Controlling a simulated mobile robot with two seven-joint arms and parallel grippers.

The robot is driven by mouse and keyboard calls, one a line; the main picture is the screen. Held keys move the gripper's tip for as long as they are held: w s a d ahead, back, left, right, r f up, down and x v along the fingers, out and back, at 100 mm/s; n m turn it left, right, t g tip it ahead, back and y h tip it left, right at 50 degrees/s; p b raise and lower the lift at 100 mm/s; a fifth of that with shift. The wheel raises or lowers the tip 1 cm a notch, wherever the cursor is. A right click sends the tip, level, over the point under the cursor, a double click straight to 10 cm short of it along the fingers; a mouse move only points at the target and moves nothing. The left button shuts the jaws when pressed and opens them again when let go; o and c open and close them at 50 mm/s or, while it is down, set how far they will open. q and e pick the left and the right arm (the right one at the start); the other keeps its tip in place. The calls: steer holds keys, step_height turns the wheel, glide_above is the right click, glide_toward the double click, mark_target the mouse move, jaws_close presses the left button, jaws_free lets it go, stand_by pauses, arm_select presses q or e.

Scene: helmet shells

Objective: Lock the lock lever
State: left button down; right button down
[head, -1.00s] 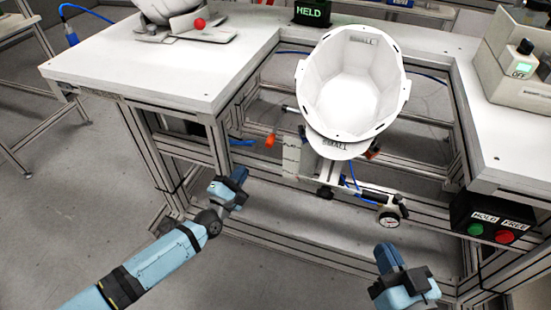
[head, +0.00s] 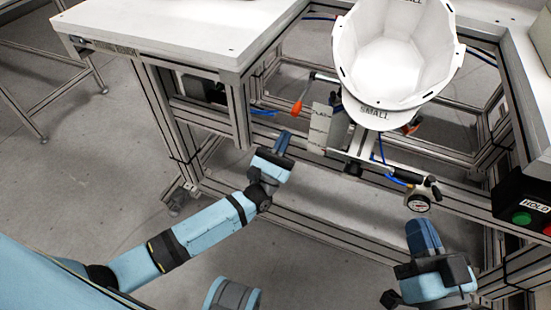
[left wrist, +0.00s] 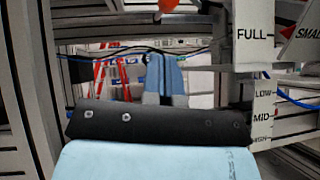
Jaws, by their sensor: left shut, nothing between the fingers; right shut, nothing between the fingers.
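A lever with an orange handle (head: 298,106) hangs at the left of the fixture under the white helmet shell (head: 397,60). A second, red-orange handle (head: 411,127) shows at the fixture's right. I cannot tell which is the lock lever. My left gripper (head: 284,142) is shut and empty, below and left of the orange handle and apart from it. In the left wrist view its closed blue fingers (left wrist: 164,65) point forward, with part of an orange handle (left wrist: 168,5) above them at the top edge. My right gripper (head: 422,232) is shut and empty, below the gauge.
A round gauge (head: 418,202) sits on the fixture's rail. A label plate marked FULL, LOW, MID (left wrist: 257,50) stands right of my left gripper. The white table (head: 170,28) and its metal frame are at left. A black button box (head: 522,203) is at right.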

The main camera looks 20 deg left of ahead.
mark_target(293, 114)
arm_select(q)
steer(key=shift+w+d+r, duration=0.15)
steer(key=shift+d+r, duration=0.1)
steer(key=shift+r, duration=0.85)
steer(key=shift+w+d+r, duration=0.1)
steer(key=shift+d+r, duration=0.1)
steer(key=shift+r, duration=0.9)
arm_select(e)
steer(key=shift+f, duration=0.2)
